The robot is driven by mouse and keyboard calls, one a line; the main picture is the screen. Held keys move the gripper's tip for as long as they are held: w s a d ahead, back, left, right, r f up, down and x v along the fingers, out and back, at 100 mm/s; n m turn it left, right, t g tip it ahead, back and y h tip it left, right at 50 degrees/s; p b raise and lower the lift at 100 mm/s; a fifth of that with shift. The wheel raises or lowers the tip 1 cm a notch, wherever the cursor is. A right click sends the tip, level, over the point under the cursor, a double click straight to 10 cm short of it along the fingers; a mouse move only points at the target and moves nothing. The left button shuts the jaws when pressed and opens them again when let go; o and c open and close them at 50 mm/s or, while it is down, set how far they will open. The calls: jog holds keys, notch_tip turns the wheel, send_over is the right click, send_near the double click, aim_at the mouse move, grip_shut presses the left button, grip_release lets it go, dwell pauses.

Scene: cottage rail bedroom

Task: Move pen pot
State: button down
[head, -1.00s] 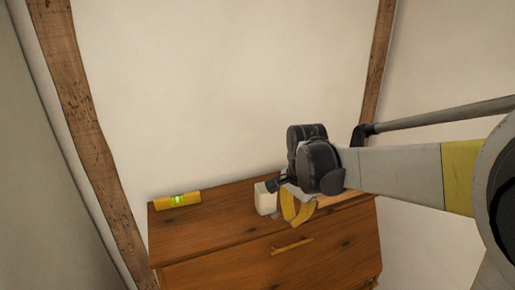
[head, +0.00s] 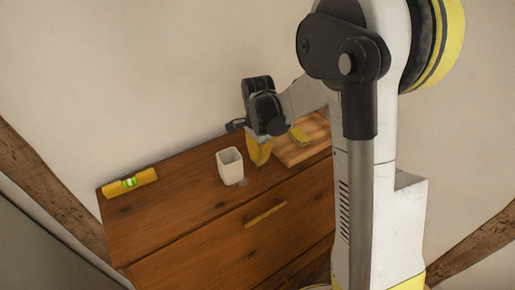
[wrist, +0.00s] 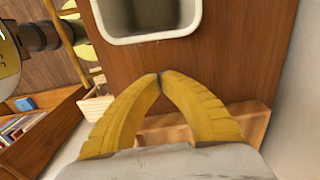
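The pen pot (head: 230,168) is a white, square-mouthed cup standing upright on the wooden chest of drawers (head: 190,208). In the wrist view its open rim (wrist: 150,38) shows at the top, just beyond my fingertips. My gripper (head: 258,160) is beside the pot, to its right in the head view. Its yellow fingers (wrist: 158,77) meet at the tips with nothing between them, apart from the pot. The pot's inside looks empty, though its bottom is dark.
A yellow spirit level (head: 129,184) lies at the chest top's left end. The wall stands right behind. The top between level and pot is clear.

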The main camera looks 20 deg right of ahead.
aim_at(191, 199)
jog(key=a, duration=0.3)
jog(key=shift+s+a+f, duration=0.15)
jog(key=shift+s+a, duration=0.2)
jog(key=shift+s, duration=0.05)
jog(key=shift+a, duration=0.15)
jog(key=s+a, duration=0.1)
jog(key=a, duration=0.5)
jog(key=s+a+b, duration=0.1)
jog(key=a, duration=0.5)
jog(key=s+a+b, duration=0.1)
jog(key=a, duration=0.6)
jog(key=shift+s+a, duration=0.1)
jog(key=shift+s, duration=0.3)
